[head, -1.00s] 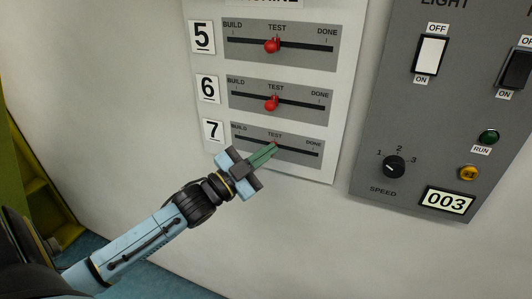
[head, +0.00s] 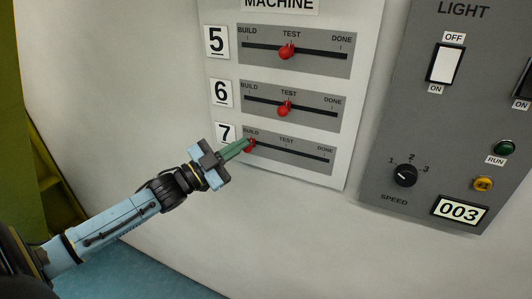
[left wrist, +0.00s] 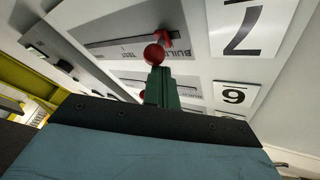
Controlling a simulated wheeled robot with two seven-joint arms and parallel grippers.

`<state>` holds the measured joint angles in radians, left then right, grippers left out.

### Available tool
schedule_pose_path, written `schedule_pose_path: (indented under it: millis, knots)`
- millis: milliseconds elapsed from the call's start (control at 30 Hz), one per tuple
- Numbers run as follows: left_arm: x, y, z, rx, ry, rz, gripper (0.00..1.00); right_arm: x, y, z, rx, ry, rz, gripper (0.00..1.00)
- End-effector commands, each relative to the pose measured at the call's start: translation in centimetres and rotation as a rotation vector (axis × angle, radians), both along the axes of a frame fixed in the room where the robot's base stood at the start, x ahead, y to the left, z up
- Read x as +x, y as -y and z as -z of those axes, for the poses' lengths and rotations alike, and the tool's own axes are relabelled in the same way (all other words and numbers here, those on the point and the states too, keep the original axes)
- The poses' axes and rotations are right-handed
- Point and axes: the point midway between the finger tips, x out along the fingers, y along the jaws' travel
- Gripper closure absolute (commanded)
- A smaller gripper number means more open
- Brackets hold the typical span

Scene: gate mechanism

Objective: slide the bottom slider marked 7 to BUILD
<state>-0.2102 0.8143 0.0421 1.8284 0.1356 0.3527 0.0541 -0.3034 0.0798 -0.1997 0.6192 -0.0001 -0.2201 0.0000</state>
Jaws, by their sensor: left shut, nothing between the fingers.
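The bottom slider panel marked 7 (head: 290,150) is the lowest of the stacked slider panels. Its red knob (head: 250,146) stands at the left end of the slot, under BUILD. The knob also shows in the left wrist view (left wrist: 154,54), near the BUILD lettering. My left gripper (head: 244,147) is shut and empty, with its green fingertips at the knob. In the left wrist view the fingertips (left wrist: 160,80) appear right by the knob; I cannot tell whether they touch it. My right gripper is in neither view.
Slider panels 5 (head: 297,50) and 6 (head: 290,105) lie above, their red knobs under TEST. A grey control panel (head: 400,130) with a switch, a speed dial and lamps is at the right. The wall below the sliders is clear.

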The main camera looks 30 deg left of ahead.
Motion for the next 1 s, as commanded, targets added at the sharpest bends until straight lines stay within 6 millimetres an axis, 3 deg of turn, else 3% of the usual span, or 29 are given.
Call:
schedule_pose_path:
  millis: [167, 367, 1000]
  knots:
    - [-0.1, 0.0, 0.2, 0.0, -0.004, -0.001, 1.0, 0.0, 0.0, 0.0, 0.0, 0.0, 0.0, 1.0]
    - [-1.7, -0.6, 0.8, 0.0, -0.006, -0.001, 1.0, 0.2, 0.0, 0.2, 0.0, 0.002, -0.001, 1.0]
    - [-11.0, -4.4, 3.4, -0.001, -0.002, -0.001, 1.0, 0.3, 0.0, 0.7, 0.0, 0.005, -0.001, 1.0]
